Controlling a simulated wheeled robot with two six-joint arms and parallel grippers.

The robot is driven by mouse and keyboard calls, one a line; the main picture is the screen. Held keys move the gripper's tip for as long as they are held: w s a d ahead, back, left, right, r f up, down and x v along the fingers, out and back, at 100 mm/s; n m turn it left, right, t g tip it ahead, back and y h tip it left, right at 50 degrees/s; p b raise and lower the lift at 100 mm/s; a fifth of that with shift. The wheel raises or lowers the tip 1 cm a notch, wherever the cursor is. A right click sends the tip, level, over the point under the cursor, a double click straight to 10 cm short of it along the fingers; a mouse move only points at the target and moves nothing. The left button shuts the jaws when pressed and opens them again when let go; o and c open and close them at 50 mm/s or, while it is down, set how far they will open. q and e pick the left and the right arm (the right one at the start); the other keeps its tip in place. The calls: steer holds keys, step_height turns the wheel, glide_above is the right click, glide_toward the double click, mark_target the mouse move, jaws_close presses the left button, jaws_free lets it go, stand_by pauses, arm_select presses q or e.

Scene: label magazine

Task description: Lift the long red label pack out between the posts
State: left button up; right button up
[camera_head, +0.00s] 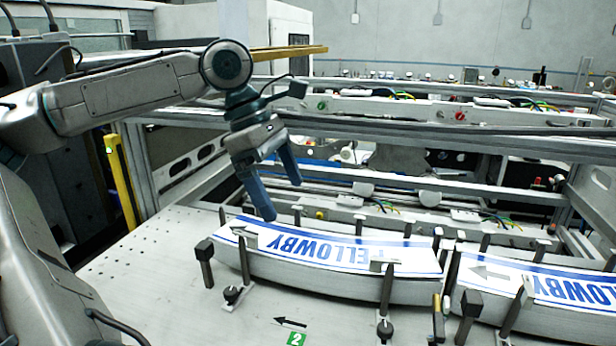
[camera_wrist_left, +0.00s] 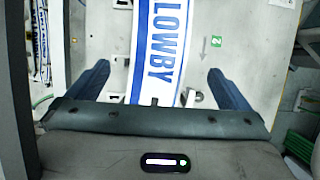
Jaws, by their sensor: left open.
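No red label pack shows; the packs in view are white with blue lettering and blue edge stripes. A long, curved pack (camera_head: 340,262) marked "ELLOWBY" lies between dark upright posts (camera_head: 387,287) on the pale metal table. My left gripper (camera_head: 284,198) is open and empty, above the left end of this pack, fingers pointing down. In the left wrist view the pack (camera_wrist_left: 163,40) runs between the two spread blue fingers (camera_wrist_left: 158,78), and its near end is hidden by the gripper body. My right gripper is not in view.
A second blue-and-white pack (camera_head: 545,290) lies to the right among more posts. The perforated table (camera_head: 150,265) is bare at left. A green "2" tag (camera_head: 296,339) and a black arrow mark the table front. Metal rails (camera_head: 420,180) stand behind the packs.

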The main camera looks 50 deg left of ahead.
mark_target(307, 247)
arm_select(q)
steer(key=x, duration=0.3)
steer(key=p+x, duration=0.1)
steer(key=x, duration=0.5)
steer(key=shift+w+d+f, duration=0.1)
steer(key=shift+f, duration=0.2)
steer(key=shift+d+f+p, duration=0.2)
steer(key=shift+f+p, duration=0.1)
steer(key=shift+f, duration=0.2)
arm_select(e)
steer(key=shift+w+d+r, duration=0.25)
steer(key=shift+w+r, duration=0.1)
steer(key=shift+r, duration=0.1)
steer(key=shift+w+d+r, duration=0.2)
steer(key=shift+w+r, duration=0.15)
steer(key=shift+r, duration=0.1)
arm_select(q)
steer(key=shift+c, duration=0.2)
